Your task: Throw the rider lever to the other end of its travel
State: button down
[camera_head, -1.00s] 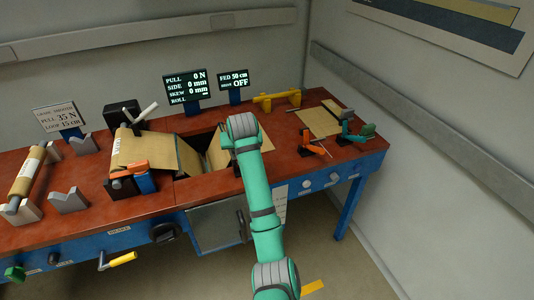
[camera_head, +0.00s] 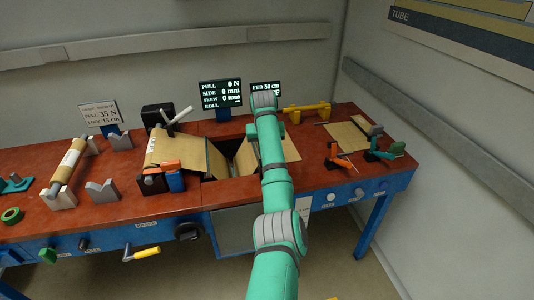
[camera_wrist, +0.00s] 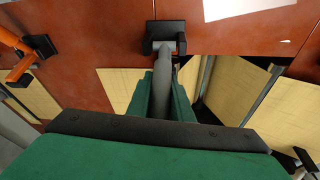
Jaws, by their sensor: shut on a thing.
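A grey lever (camera_wrist: 162,72) rises from a small black base (camera_wrist: 165,38) on the red bench top in the wrist view. I read no label on it, but it is the lever at my gripper, so I take it as the rider lever. My gripper (camera_wrist: 163,88) has its green fingers on either side of the lever's shaft and is shut on it. The lever's near end is hidden between the fingers. In the head view my own arm hides the gripper, this lever and its base.
An orange lever (camera_head: 340,161) and a green one (camera_head: 380,153) stand to the right. Left of my arm are a bench opening with tan sheet (camera_head: 217,160) and an orange-and-blue block (camera_head: 175,178). Display screens (camera_head: 221,95) stand behind. A yellow bracket (camera_head: 308,109) is at the back.

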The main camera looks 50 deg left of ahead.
jog(key=shift+a+r, duration=0.1)
dwell(0.3)
jog(key=c, duration=1.6)
grip_release()
jog(key=v, duration=1)
jog(key=shift+s+r, duration=0.1)
jog(key=shift+r, duration=0.25)
